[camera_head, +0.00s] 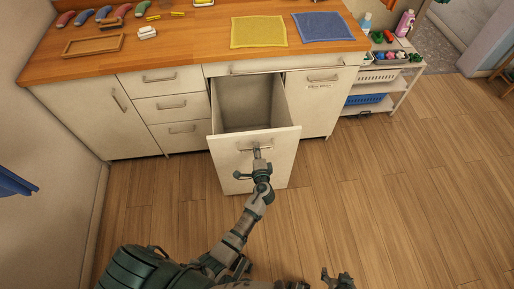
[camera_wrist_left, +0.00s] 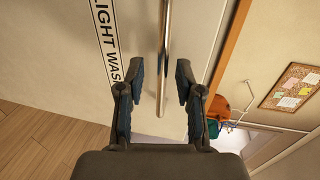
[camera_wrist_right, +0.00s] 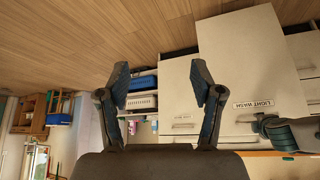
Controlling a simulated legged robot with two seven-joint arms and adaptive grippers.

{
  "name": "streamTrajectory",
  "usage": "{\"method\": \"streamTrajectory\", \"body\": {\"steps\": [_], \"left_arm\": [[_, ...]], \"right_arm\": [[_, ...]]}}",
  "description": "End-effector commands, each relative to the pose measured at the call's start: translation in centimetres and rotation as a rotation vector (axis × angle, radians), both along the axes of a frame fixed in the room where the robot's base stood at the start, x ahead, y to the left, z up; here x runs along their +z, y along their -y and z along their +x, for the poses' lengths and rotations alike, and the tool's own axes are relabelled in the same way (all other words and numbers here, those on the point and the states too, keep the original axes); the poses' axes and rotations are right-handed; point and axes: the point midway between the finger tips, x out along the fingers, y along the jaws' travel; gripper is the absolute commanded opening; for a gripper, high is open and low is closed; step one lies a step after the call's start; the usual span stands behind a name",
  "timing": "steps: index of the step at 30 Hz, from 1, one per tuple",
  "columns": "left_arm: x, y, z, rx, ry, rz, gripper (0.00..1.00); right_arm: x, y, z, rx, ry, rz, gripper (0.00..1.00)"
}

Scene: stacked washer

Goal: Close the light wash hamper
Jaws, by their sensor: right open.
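The light wash hamper (camera_head: 270,160) is a white pull-out drawer standing open from the counter, its inside empty as far as I see. Its bar handle (camera_head: 240,149) is on the front panel. My left gripper (camera_head: 257,153) is at the handle. In the left wrist view its fingers (camera_wrist_left: 158,85) are open, with the handle bar (camera_wrist_left: 163,60) between them and gaps to both sides; the front's label is partly hidden. The labelled hamper front (camera_wrist_right: 240,60) also shows in the right wrist view. My right gripper (camera_wrist_right: 162,85) is open and empty, far from the hamper; it shows at the head view's bottom edge (camera_head: 338,278).
A wooden counter (camera_head: 180,45) with a yellow cloth (camera_head: 258,31) and a blue cloth (camera_head: 322,27) is above the hamper. A closed white cabinet door (camera_head: 318,105) is beside it. A white shelf cart (camera_head: 385,90) stands to the right. The wooden floor (camera_head: 400,190) is clear.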

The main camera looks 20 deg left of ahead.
Motion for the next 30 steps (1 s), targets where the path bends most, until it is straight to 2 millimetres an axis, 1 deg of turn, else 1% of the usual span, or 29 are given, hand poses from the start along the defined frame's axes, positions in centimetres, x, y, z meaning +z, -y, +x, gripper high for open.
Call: {"method": "streamTrajectory", "body": {"steps": [2,6,14,15,17,18,27,30], "left_arm": [[-0.2,-0.4,0.7,-0.001,0.000,0.001,0.35],[-0.3,-0.7,1.3,-0.001,0.001,0.000,0.35],[-0.2,-0.8,1.4,-0.001,0.001,0.000,0.35],[-0.3,-0.8,1.4,-0.001,0.001,0.000,0.25],[-0.3,-0.8,1.4,-0.001,0.001,0.000,0.10],[-0.3,-0.8,1.4,-0.001,0.001,0.000,0.00],[-0.4,-0.8,1.3,0.000,-0.001,-0.001,0.00],[-0.4,-1.0,1.6,0.000,-0.001,0.000,0.00]], "right_arm": [[0.0,-0.1,0.4,0.001,0.022,0.006,0.66],[0.2,-0.2,0.9,0.003,0.046,0.012,0.66],[0.2,-0.3,1.0,0.003,0.049,0.012,0.66],[0.2,-0.3,1.0,0.003,0.049,0.012,0.66],[0.2,-0.3,1.0,0.003,0.049,0.012,0.66],[0.2,-0.3,1.0,0.003,0.049,0.012,0.66],[0.2,-0.3,1.0,0.003,0.048,0.012,0.66],[0.1,-0.3,1.1,0.004,0.053,0.014,0.66]]}}
